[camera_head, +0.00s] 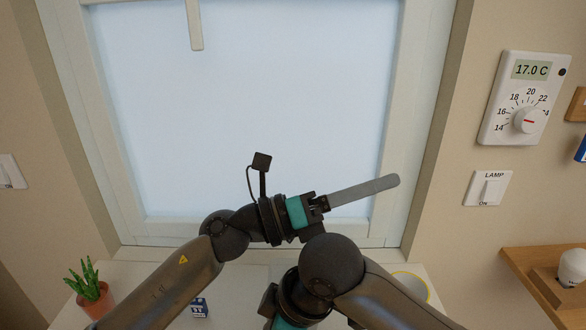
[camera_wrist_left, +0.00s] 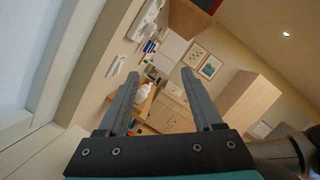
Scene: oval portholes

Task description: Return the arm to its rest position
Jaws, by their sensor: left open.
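My left arm comes in from the lower left and reaches across the front of the window. My left gripper (camera_head: 388,183) points to the right in the head view, in the air in front of the window's lower right part. It is seen edge-on there. In the left wrist view its two fingers (camera_wrist_left: 160,74) stand apart with nothing between them. My right arm is folded at the bottom middle, its wrist close below the left one. The fingers of the right gripper are out of the frame.
The window (camera_head: 250,90) has a pale frame and a handle (camera_head: 195,25). A thermostat (camera_head: 512,118) reading 17.0 C and a lamp switch (camera_head: 487,188) are on the right wall. A potted plant (camera_head: 90,285) and a yellow-rimmed round item (camera_head: 415,285) stand low in front. A wooden shelf (camera_head: 525,265) juts out at right.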

